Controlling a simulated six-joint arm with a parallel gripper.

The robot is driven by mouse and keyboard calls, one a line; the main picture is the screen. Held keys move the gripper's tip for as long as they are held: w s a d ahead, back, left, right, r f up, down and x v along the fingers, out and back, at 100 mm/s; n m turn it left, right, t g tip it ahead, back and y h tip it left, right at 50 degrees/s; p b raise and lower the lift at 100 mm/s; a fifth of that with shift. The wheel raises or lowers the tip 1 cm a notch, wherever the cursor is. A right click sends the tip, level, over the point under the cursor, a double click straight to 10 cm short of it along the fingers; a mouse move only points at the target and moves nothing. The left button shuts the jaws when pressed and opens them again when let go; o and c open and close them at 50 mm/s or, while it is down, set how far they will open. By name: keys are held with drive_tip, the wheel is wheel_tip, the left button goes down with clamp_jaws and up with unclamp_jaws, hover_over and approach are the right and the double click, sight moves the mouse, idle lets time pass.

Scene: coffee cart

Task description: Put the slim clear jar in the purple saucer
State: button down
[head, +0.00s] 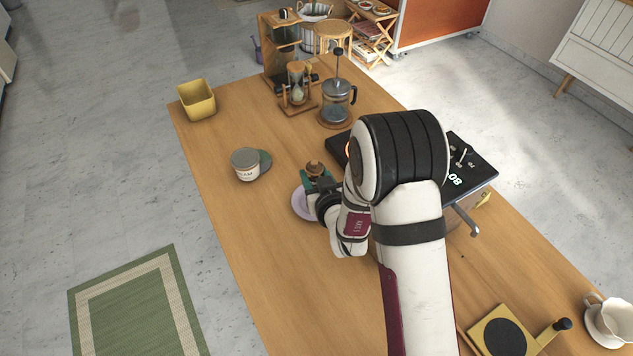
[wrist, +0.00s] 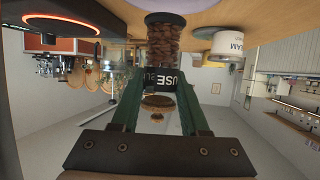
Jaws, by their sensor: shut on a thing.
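The slim clear jar (wrist: 165,48) is filled with brown pieces and has a black label and a cork-like lid. My gripper (wrist: 157,92) is shut on it, a green finger on each side. In the head view the jar's brown lid (head: 316,168) shows above my green gripper (head: 318,185), which hides the rest of it. The purple saucer (head: 300,207) lies on the table just below and left of my gripper, partly hidden by it. I cannot tell whether the jar touches the saucer.
A cream tin (head: 245,166) stands left of my gripper by a dark round coaster (head: 264,160). A black hob (head: 472,160) is on the right. The table's left front is clear.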

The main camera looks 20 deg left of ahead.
drive_tip(key=shift+f, duration=1.9)
drive_tip(key=shift+f, duration=0.1)
drive_tip(key=shift+c, duration=2)
unclamp_jaws()
drive_tip(key=v, duration=0.7)
drive_tip(key=shift+s+r, duration=0.2)
drive_tip(key=shift+r, duration=0.05)
drive_tip(key=shift+d, duration=0.1)
